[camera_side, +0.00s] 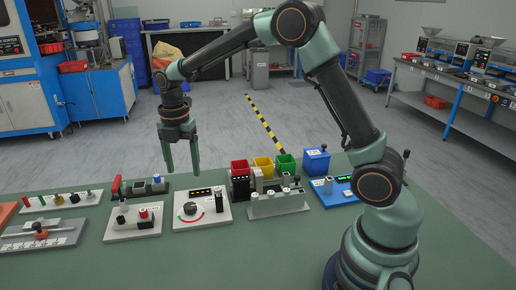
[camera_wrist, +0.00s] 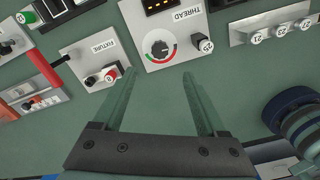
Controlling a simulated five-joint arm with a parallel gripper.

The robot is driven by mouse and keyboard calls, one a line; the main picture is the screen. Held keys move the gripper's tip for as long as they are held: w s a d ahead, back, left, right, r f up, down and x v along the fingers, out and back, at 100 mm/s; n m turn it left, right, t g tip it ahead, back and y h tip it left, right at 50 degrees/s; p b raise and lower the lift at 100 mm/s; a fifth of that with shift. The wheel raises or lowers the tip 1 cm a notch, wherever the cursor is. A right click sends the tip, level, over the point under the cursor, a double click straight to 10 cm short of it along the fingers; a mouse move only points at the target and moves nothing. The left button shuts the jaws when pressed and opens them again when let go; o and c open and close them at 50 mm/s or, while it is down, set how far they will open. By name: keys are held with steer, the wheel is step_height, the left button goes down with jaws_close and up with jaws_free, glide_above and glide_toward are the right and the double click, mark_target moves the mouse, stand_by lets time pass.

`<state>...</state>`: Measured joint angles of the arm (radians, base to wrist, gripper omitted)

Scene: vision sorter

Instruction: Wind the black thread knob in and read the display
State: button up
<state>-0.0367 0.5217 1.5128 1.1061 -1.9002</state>
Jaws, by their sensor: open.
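The white THREAD box (camera_side: 203,222) stands on the green bench, and it also shows at the top of the wrist view (camera_wrist: 165,62). On it are a dark round knob (camera_wrist: 160,49) with a red and green arc and a display (camera_side: 203,192) with amber marks, too small to read. A black post (camera_side: 219,199) with a white number tag stands at the box's right; it also shows in the wrist view (camera_wrist: 204,43). My gripper (camera_side: 181,171) is open and empty, fingers down, above the bench near the box. In the wrist view its fingertips (camera_wrist: 158,76) are apart, with bare bench between them.
The FIXTURE box (camera_side: 133,224) stands left of the THREAD box. A grey rack of numbered vials (camera_side: 277,203) stands right, with red, yellow and green bins (camera_side: 262,167) behind. A blue device (camera_side: 336,191) is farther right. The front bench is clear.

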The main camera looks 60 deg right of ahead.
mark_target(190, 206)
step_height(190, 206, down, 12)
steer(key=shift+f, duration=0.1)
stand_by(0.5)
jaws_close()
